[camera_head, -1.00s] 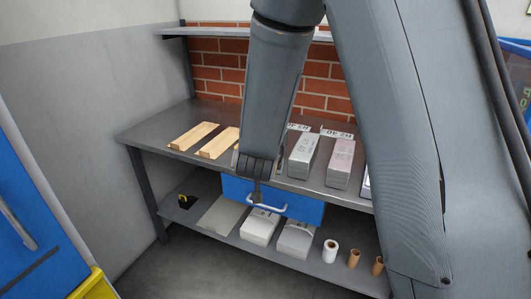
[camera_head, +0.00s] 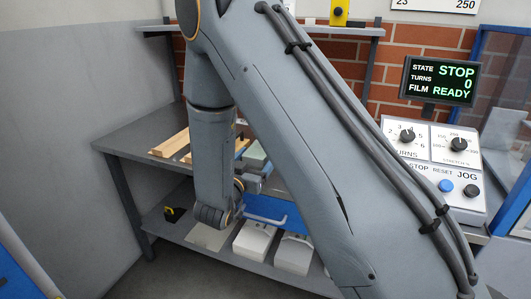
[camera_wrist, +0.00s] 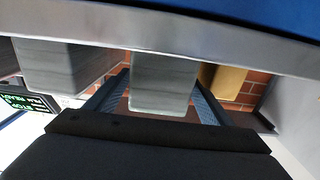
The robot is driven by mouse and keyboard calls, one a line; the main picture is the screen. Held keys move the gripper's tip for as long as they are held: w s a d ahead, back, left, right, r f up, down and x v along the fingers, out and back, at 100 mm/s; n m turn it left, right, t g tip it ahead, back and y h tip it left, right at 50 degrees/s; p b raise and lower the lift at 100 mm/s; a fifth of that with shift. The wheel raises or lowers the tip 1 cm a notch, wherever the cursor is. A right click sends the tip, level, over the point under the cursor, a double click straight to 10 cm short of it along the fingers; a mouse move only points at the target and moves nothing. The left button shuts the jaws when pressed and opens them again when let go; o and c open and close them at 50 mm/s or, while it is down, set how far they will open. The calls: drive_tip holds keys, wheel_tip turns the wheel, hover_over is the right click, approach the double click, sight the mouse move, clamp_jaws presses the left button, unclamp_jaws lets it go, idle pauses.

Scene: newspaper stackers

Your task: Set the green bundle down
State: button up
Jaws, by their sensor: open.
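The green bundle (camera_head: 255,155) is a pale grey-green block at the worktable's top, partly hidden behind my arm in the head view. In the wrist view, which is upside down, the bundle (camera_wrist: 163,72) lies between the two fingers of my gripper (camera_wrist: 160,88). The fingers are open, with a gap visible on both sides of the bundle. It appears to rest on the tabletop behind the front edge (camera_wrist: 230,48), though its contact with the surface is not clearly visible.
Wooden holders (camera_head: 170,143) lie left on the worktable. Another grey bundle (camera_wrist: 60,65) stands beside the green one in the wrist view. White stacks (camera_head: 253,241) sit on the lower shelf. A control panel (camera_head: 440,165) and a screen (camera_head: 441,81) stand at right.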

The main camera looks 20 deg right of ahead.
drive_tip(key=x, duration=0.5)
clamp_jaws()
drive_tip(key=shift+r, duration=0.1)
